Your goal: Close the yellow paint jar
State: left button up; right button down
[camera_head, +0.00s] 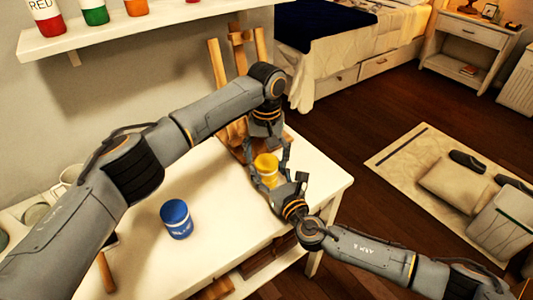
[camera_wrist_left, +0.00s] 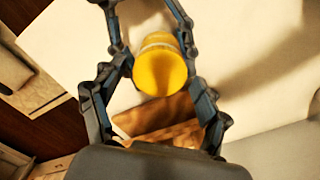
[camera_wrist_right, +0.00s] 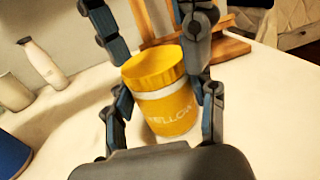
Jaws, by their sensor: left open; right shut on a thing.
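The yellow paint jar (camera_head: 265,178) is near the table's right end, with its yellow lid (camera_wrist_right: 153,68) on top. In the right wrist view the lid looks slightly offset and tilted on the jar body (camera_wrist_right: 170,108); I cannot tell if it is seated. My right gripper (camera_head: 276,180) is shut on the jar body from the side. My left gripper (camera_head: 268,150) is open, pointing down over the jar, with its fingers on either side of the lid, which also shows in the left wrist view (camera_wrist_left: 160,71). I cannot tell whether those fingers touch the lid.
A blue jar (camera_head: 176,219) stands on the white table (camera_head: 226,250) to the left. A wooden easel (camera_head: 218,68) stands close behind my left gripper. Mugs (camera_head: 70,175) are at the table's left, and a shelf with paint jars (camera_head: 95,12) is above. The front middle is clear.

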pick_arm(q)
jog(key=shift+c, duration=0.5)
jog(key=c, duration=1.1)
jog(key=m, duration=0.8)
jog(key=shift+m, duration=0.3)
jog(key=o, duration=1.3)
jog(key=shift+r, duration=2.3)
